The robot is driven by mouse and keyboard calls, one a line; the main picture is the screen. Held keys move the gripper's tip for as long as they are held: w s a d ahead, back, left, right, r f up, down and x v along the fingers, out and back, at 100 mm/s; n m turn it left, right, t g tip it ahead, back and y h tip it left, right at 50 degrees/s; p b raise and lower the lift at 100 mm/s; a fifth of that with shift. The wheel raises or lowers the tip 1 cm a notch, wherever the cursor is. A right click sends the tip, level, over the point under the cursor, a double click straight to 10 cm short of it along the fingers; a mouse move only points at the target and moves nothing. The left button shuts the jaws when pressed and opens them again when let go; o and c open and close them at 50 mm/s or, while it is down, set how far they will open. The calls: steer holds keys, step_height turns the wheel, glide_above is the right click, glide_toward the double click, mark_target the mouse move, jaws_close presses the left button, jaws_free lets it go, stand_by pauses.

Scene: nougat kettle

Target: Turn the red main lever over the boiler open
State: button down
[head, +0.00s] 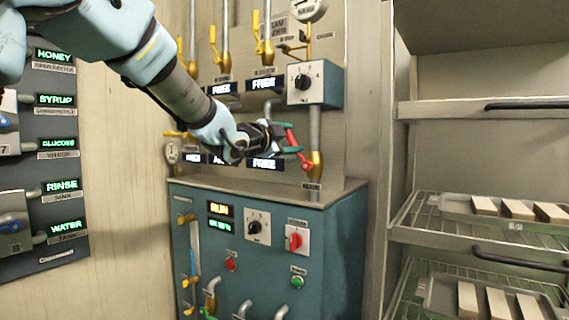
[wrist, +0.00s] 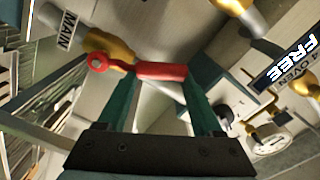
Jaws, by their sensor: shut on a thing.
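The red main lever (wrist: 160,71) lies between the two green fingers of my gripper (wrist: 165,85) in the wrist view. Its round pivot end joins the brass valve body (wrist: 110,45), next to a label reading MAIN (wrist: 67,30). In the head view the red lever (head: 291,138) shows at my gripper (head: 288,141), partly hidden by the fingers. The brass valve (head: 316,165) sits on a vertical pipe just above the boiler (head: 345,225). My gripper is shut on the lever.
The boiler front carries a red rotary switch (head: 295,239), a black knob (head: 258,227) and lit displays. Yellow-handled valves (head: 265,45) and a grey control box (head: 316,83) are on the wall above. A rack (head: 480,240) with trays stands at the right.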

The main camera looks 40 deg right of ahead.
steer(key=shift+s+d+r+m+b, duration=0.15)
steer(key=shift+s+m+b, duration=0.5)
steer(key=shift+m+b, duration=0.55)
steer(key=shift+s+d+f+m+b, duration=0.15)
steer(key=shift+s+m+b, duration=0.6)
steer(key=shift+b, duration=0.8)
steer(key=shift+s+d+r+m+b, duration=0.2)
steer(key=shift+s+m+b, duration=0.4)
steer(key=shift+m+b, duration=0.6)
steer(key=shift+c, duration=0.2)
jaws_free()
steer(key=v, duration=1)
steer(key=shift+a, duration=0.35)
